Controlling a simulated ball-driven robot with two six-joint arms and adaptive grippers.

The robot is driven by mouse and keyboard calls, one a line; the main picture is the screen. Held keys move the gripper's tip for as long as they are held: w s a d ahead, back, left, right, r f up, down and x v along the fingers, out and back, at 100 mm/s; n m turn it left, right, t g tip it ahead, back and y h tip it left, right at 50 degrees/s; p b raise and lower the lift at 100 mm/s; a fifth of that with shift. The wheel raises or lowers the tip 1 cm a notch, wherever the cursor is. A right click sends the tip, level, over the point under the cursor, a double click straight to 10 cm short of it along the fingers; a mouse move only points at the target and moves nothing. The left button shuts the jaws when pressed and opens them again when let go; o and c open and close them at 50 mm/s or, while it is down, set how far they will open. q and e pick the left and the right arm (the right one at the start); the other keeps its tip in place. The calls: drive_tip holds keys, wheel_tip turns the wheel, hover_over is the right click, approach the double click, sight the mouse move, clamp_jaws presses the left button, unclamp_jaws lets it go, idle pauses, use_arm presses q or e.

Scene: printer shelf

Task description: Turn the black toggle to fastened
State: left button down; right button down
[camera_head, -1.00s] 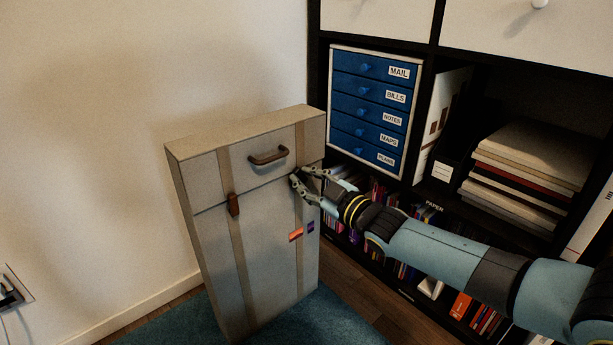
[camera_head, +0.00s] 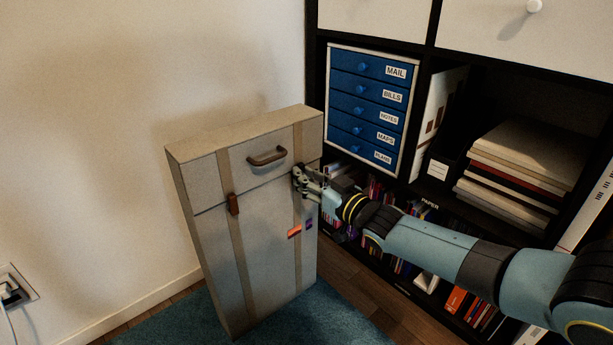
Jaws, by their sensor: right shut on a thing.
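A grey-beige case (camera_head: 267,230) stands upright on the teal rug, with a brown handle (camera_head: 267,157) near its top. A brown toggle (camera_head: 234,204) sits upright on the left strap, across the lid seam. My right gripper (camera_head: 299,180) is at the right strap by the lid seam, shut on a small dark thing there. That is where the black toggle would be; the fingers mostly hide it, and I cannot make out its angle. My left gripper is not in view.
A dark shelf unit with a blue drawer box (camera_head: 368,108), a paper stack (camera_head: 520,175) and books stands close on the right. A white wall (camera_head: 90,130) is at the left and behind. Teal rug (camera_head: 330,318) lies free in front.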

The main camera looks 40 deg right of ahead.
drive_tip(key=shift+f, duration=0.1)
idle(0.3)
drive_tip(key=c, duration=1.3)
unclamp_jaws()
drive_tip(key=s, duration=0.8)
drive_tip(key=s+d, duration=0.1)
drive_tip(key=s, duration=0.3)
